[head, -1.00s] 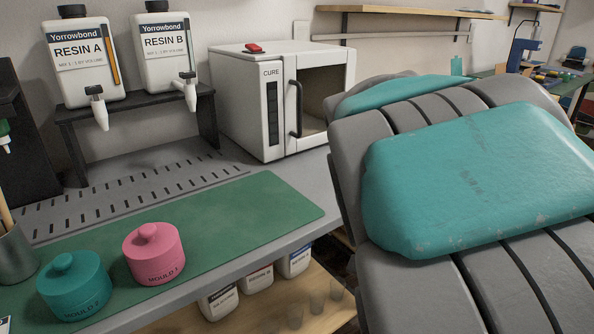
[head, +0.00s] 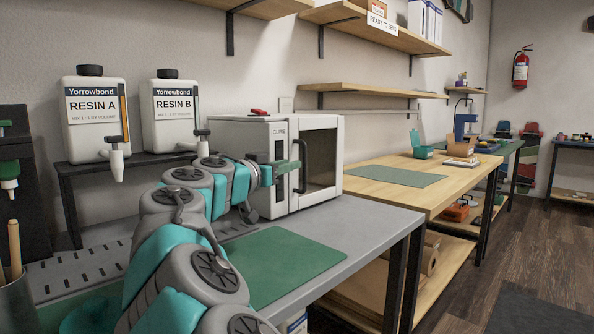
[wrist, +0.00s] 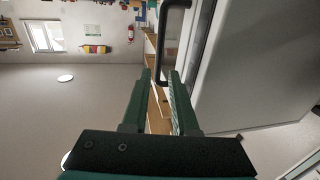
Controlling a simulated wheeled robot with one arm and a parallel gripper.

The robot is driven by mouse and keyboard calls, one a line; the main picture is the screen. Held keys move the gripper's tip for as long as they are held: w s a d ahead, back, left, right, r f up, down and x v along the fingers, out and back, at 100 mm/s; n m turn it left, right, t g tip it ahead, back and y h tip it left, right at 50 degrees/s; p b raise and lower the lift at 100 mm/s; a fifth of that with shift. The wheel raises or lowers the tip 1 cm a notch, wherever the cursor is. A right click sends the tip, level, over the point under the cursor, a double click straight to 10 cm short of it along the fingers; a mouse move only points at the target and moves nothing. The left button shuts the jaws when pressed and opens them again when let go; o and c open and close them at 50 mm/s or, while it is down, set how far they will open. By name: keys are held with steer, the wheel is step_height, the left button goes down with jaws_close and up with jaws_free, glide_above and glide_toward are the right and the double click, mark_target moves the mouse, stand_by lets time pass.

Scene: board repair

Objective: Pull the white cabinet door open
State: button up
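The white cabinet (head: 262,179), marked CURE, stands on the grey bench. Its white door (head: 335,138) has a dark window and looks shut. A black bar handle (head: 303,164) runs upright on the door's left side. My gripper (head: 291,168) is at the handle's left in the head view, its green fingers pointing at it. In the wrist view my gripper (wrist: 159,75) is open, with a gap between its two fingers. The black handle (wrist: 163,40) lies ahead, its end between the fingertips. I cannot tell whether a finger touches it.
Resin bottles (head: 96,118) stand on a black rack (head: 63,169) at the left. A green mat (head: 280,262) lies on the bench in front of the cabinet. A wooden table (head: 430,185) stands to the right, and the floor (head: 470,275) beside it is clear.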

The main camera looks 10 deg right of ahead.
mark_target(303, 161)
steer(key=x, duration=0.7)
steer(key=shift+w+d+p, duration=0.25)
steer(key=shift+d+p, duration=0.05)
steer(key=shift+p, duration=0.05)
jaws_close()
stand_by(1.1)
